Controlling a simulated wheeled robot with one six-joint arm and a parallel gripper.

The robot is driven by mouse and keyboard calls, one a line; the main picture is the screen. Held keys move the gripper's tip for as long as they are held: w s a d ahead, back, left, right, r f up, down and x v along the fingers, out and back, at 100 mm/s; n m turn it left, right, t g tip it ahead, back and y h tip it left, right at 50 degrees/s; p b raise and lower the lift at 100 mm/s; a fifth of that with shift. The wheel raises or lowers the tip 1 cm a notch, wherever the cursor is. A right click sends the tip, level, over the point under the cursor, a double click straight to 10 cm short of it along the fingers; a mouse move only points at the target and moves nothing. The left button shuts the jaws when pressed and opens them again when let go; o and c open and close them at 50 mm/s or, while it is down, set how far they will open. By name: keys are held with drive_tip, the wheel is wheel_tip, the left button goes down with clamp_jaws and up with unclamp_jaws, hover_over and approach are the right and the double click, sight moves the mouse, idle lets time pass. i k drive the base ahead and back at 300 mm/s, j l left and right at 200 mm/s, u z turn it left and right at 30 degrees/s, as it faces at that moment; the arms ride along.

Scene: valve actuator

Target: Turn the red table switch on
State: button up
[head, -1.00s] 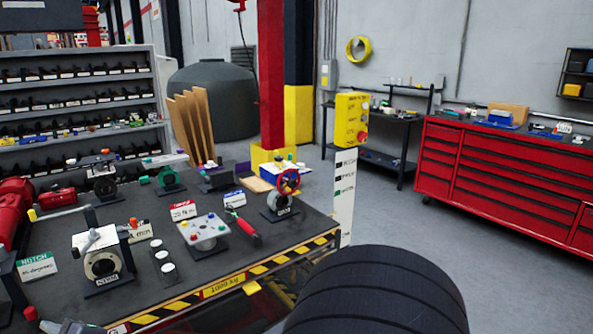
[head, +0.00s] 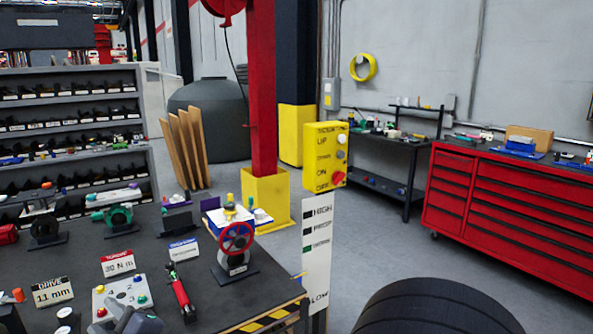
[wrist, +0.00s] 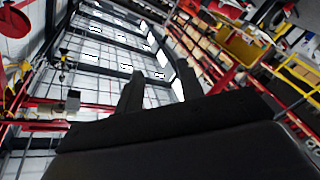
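A yellow control box (head: 318,160) stands at the table's far right corner, above a white level board. Its front carries the labels UP, ON and OFF, with small grey knobs and a red round switch (head: 338,178) low on its right side. Which way the switch is set is too small to tell. In the wrist view my gripper (wrist: 160,88) has its two dark fingers apart with nothing between them. It points up toward the ceiling and racks, and the red switch is not seen there. A dark grey part, probably of my arm, shows at the head view's bottom left edge.
The dark table (head: 205,262) holds a valve with a red handwheel (head: 237,238), a red-handled tool (head: 180,293), a button plate (head: 120,295) and label cards. The white level board (head: 317,255) stands below the box.

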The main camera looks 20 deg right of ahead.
sight(339, 176)
drive_tip(key=i+l+z, duration=0.15)
drive_tip(key=l, duration=0.4)
drive_tip(key=i+l+z, duration=0.1)
drive_tip(key=i+l, duration=0.2)
drive_tip(key=l, duration=0.2)
drive_tip(key=i+l+z, duration=0.15)
drive_tip(key=l, duration=0.35)
drive_tip(key=i+l+z, duration=0.1)
drive_tip(key=i+l, duration=0.25)
drive_tip(key=i+l+z, duration=0.15)
drive_tip(key=i+l, duration=0.15)
drive_tip(key=l, duration=0.25)
